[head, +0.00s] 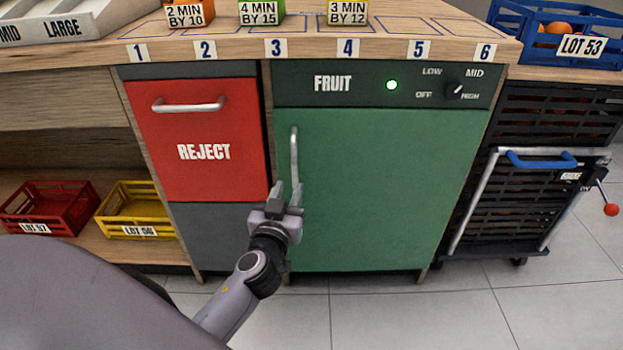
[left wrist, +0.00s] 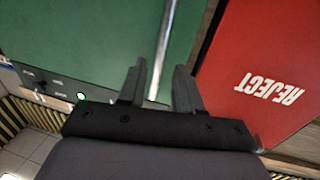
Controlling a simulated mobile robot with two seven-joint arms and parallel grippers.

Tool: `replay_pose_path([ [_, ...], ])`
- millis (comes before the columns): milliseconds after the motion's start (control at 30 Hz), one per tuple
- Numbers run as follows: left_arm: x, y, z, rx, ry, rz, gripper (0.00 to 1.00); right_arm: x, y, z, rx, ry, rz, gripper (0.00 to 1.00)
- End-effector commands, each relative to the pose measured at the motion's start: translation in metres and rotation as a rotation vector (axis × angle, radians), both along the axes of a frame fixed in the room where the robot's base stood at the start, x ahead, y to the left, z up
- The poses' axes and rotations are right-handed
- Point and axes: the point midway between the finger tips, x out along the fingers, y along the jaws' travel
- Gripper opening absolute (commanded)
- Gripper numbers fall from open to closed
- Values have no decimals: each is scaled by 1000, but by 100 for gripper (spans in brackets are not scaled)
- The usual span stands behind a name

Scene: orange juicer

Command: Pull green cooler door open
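The green cooler door (head: 365,190) is under the counter, below a dark panel (head: 333,84) marked FRUIT with a green light and a knob. It looks shut. A vertical metal handle (head: 294,158) is on its left side. My left gripper (head: 287,190) is in front of the handle's lower end, fingers pointing up. In the left wrist view my left gripper (left wrist: 158,85) is open, and the handle (left wrist: 161,60) shows as a bar between or just beyond the fingers. I cannot tell if they touch. The green door also shows there (left wrist: 90,45). My right gripper is not in view.
A red REJECT drawer (head: 203,140) with a horizontal handle is just left of the door. A black crate cart (head: 540,200) with a blue handle stands to the right. Red (head: 45,210) and yellow (head: 140,212) crates sit on the low left shelf. The tiled floor before the door looks clear.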

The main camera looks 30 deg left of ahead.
Motion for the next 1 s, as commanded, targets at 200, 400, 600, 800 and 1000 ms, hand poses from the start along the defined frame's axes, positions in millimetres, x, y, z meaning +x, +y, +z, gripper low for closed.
replay_pose_path([
  [200, 23, 9, 3, 5, -1, 1, 34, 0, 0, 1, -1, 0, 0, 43],
  [400, 48, 17, 1, 4, -1, -1, 34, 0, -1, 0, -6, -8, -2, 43],
  [600, 62, 23, 1, 2, 0, -1, 34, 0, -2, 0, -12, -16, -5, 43],
  [800, 65, 24, 1, 1, 1, -1, 34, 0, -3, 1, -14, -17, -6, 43],
  [1000, 65, 24, 1, 2, 1, -1, 14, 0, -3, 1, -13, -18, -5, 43],
])
